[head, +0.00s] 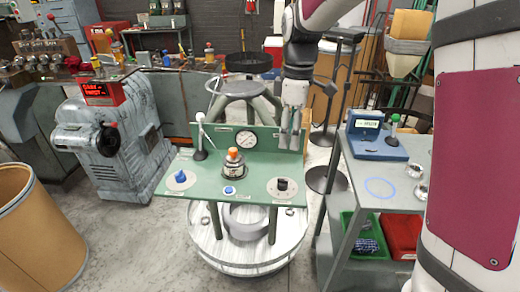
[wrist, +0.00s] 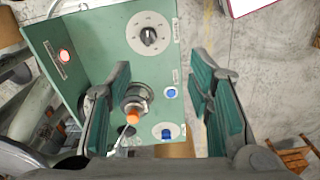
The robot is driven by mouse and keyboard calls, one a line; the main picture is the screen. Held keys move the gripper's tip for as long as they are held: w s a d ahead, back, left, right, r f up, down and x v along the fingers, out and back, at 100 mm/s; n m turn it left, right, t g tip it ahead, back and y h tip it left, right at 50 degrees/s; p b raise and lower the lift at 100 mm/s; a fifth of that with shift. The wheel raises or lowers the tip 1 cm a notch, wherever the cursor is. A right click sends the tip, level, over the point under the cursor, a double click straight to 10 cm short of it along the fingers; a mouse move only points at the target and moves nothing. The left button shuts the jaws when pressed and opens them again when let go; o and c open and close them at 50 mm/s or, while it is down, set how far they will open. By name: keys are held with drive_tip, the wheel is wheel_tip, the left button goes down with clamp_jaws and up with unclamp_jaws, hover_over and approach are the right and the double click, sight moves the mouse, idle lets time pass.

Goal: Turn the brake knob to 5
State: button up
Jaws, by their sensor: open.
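A green panel (head: 215,168) carries two dials. The black knob (head: 283,184) sits on a round pale dial with marks at the front right. It also shows in the wrist view (wrist: 149,36), on its dial near the top. A blue knob (head: 181,177) on another pale dial is at the front left, and it shows in the wrist view (wrist: 167,132). The labels are too small to read, so I cannot tell by name which is the brake knob, nor its setting. My gripper (head: 290,145) points down over the panel's back right, open and empty, touching neither knob.
Between the dials stand an orange-topped post (head: 234,160) and a blue button (head: 229,190). A grey side table (head: 405,185) with a blue device (head: 377,142) stands at the right.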

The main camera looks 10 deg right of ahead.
drive_tip(key=n, duration=0.2)
hover_over(283, 180)
drive_tip(key=w, duration=0.1)
wheel_tip(283, 180, down, 4)
drive_tip(key=shift+g, duration=0.3)
drive_tip(key=f, duration=1.4)
drive_tip(key=shift+s, duration=0.4)
drive_tip(key=shift+c, duration=0.4)
clamp_jaws()
